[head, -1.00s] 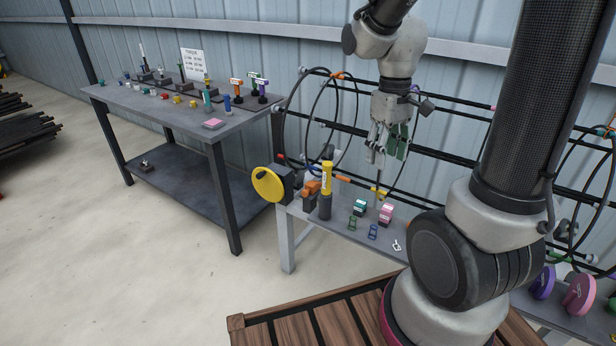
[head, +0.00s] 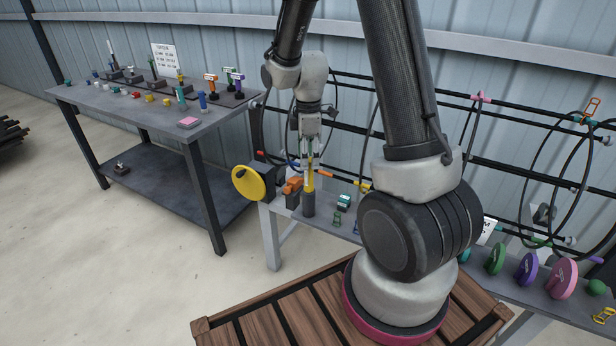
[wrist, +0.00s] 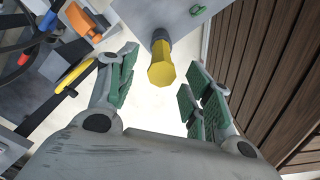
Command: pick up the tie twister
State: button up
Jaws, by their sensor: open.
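A yellow-handled tool (head: 309,183), which looks like the tie twister, stands upright in a dark grey cylindrical holder (head: 308,204) at the left end of the near bench. My gripper (head: 311,165) points down over it with its fingers at the handle's top. In the wrist view the yellow handle (wrist: 161,72) lies between the two open fingers of my gripper (wrist: 162,66), with space on both sides. I cannot tell how far the handle reaches between the pads.
An orange tool (head: 291,186) and a yellow disc (head: 249,183) sit just left of the holder. A small teal block (head: 344,201) is to its right. Black bars and hoops (head: 345,125) run behind the bench. A second table (head: 150,112) stands farther left.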

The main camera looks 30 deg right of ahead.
notch_tip(320, 180, down, 4)
jog(key=shift+s+r, duration=0.1)
jog(key=shift+r, duration=0.15)
grip_shut()
jog(key=shift+r, duration=0.15)
notch_tip(320, 180, up, 18)
dwell(0.6)
